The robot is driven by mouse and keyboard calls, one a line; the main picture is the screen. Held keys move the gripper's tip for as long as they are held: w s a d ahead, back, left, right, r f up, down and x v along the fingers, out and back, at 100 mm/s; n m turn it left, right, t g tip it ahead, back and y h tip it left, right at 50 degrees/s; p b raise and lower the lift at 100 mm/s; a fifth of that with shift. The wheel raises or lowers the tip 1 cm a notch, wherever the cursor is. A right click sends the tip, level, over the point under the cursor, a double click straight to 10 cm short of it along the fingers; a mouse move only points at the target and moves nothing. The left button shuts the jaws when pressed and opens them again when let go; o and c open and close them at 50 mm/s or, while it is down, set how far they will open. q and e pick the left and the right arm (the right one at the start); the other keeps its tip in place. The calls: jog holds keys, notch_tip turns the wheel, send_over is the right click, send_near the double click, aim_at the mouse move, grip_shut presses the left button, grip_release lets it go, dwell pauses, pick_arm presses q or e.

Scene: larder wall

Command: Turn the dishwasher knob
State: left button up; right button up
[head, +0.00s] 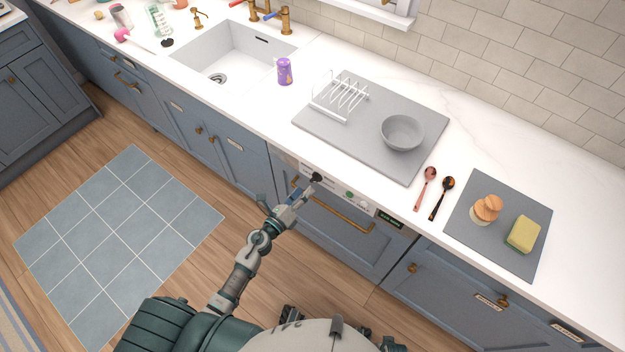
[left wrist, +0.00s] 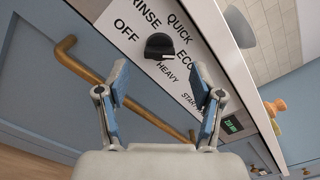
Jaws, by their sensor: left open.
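The dishwasher (head: 340,228) has a blue front with a brass bar handle (head: 343,216) and a white control strip under the counter edge. Its black knob (left wrist: 159,46) shows in the left wrist view among the labels OFF, RINSE, QUICK, ECO, HEAVY and START. The knob also shows in the head view (head: 316,177). My left gripper (left wrist: 165,82) is open and empty, its blue-padded fingers pointing at the strip. The knob lies just beyond the fingertips, roughly between them in that picture, and appears apart from them. My right gripper is not in view.
The brass handle (left wrist: 95,77) runs below the knob, close to my left fingers. A green-lit display (head: 389,221) is right of the knob. Above, the white counter holds a grey mat (head: 370,150) with a rack and bowl, and two spoons (head: 425,190).

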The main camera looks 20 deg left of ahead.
aim_at(312, 181)
pick_arm(q)
jog(key=x, duration=0.4)
jog(key=shift+w+a+f, duration=0.1)
jog(key=shift+w+a, duration=0.15)
jog(key=shift+a, duration=0.05)
jog(key=shift+w+d, duration=0.3)
jog(key=shift+w, duration=0.1)
jog(key=shift+d, duration=0.35)
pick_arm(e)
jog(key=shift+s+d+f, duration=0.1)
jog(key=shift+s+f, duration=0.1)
pick_arm(q)
jog(key=shift+a, duration=0.25)
jog(key=c, duration=1.2)
jog(key=shift+o, duration=0.2)
jog(key=shift+w, duration=0.1)
